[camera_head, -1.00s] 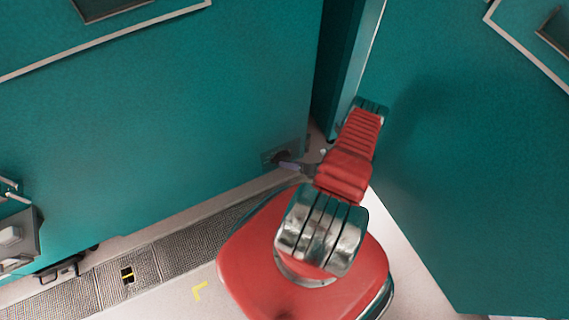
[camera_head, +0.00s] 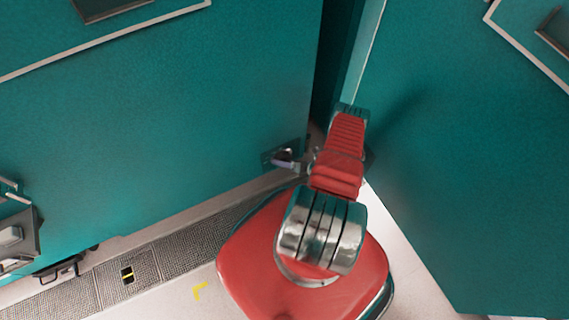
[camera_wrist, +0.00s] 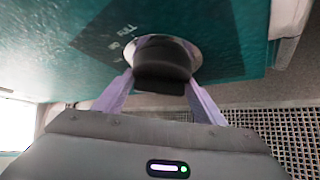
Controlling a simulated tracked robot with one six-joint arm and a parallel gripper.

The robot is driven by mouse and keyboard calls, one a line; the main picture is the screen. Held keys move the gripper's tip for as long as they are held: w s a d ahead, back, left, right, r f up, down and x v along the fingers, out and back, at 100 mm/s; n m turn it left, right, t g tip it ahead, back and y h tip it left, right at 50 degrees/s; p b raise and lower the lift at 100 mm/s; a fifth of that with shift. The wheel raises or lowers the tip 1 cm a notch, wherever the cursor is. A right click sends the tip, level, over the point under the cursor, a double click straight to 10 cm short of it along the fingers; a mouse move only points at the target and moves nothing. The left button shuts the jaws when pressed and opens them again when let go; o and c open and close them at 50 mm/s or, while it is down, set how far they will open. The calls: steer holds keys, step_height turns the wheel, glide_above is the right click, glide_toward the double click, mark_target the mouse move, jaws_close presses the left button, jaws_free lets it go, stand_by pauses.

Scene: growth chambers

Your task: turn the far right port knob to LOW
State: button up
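The port knob (camera_wrist: 162,60) is a dark round knob in a pale metal ring on a dark label plate (camera_wrist: 108,32). Contact is not clear. In the head view my gripper (camera_head: 284,161) is at the small plate (camera_head: 267,157) low on the teal wall's right end, and the knob there is mostly hidden. I cannot read the knob's setting.
A teal cabinet (camera_head: 470,160) stands close on the right of my arm, with a narrow dark gap beside it. Metal grating (camera_head: 190,240) runs along the foot of the left teal wall (camera_head: 150,130). A grey box (camera_head: 20,238) is at far left.

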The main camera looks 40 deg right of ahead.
steer(key=c, duration=0.4)
steer(key=shift+n+g+h, duration=0.4)
steer(key=shift+n+h, duration=0.1)
steer(key=shift+h, duration=0.3)
steer(key=shift+d, duration=0.1)
steer(key=o, duration=0.9)
steer(key=shift+c, duration=0.2)
